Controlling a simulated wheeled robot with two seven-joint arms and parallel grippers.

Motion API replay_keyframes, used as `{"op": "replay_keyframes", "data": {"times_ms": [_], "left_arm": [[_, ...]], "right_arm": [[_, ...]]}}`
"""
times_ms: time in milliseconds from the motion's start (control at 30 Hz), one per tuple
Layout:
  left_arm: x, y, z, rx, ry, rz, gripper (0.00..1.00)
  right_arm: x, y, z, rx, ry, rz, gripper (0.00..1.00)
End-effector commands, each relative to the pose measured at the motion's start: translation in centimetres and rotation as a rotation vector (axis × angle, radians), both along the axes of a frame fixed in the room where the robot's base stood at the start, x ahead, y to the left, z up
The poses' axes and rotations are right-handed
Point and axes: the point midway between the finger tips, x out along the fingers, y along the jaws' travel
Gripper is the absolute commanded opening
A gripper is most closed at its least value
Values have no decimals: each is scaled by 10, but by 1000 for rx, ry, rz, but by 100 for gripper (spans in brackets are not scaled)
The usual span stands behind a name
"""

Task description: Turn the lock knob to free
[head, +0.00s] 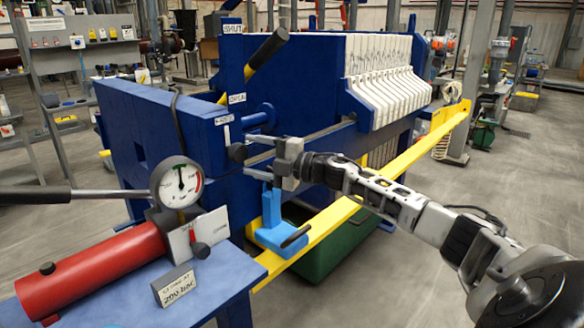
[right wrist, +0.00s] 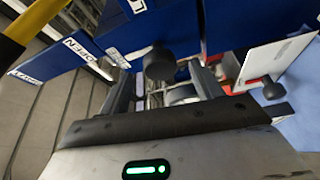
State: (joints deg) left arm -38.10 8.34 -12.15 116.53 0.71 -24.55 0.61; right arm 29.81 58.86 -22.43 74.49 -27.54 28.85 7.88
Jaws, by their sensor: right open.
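The lock knob (head: 237,152), round and black, sits on the end face of the blue press frame, below a small white label (head: 224,119). My right gripper (head: 250,157) comes in from the right, open, one finger above the other, with its tips at the knob. In the right wrist view the knob (right wrist: 160,62) appears between the two open fingers (right wrist: 163,84), near their tips. I cannot tell whether either finger touches it. The label's words are too small to read surely. My left gripper is not in view.
A blue bracket (head: 272,225) on the yellow rail (head: 330,222) lies just below my gripper. White filter plates (head: 385,80) are behind.

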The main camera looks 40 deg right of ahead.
Motion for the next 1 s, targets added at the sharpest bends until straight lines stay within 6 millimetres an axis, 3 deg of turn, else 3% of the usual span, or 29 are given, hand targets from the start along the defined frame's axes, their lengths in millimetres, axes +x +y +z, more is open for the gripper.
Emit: {"op": "replay_keyframes", "data": {"times_ms": [200,500,1000], "left_arm": [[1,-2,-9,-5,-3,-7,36],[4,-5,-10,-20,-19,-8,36],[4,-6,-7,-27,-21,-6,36]], "right_arm": [[-39,-19,-8,-5,6,1,65],[-74,-36,-9,-3,6,2,65],[-101,-50,-6,-3,0,3,65]]}}
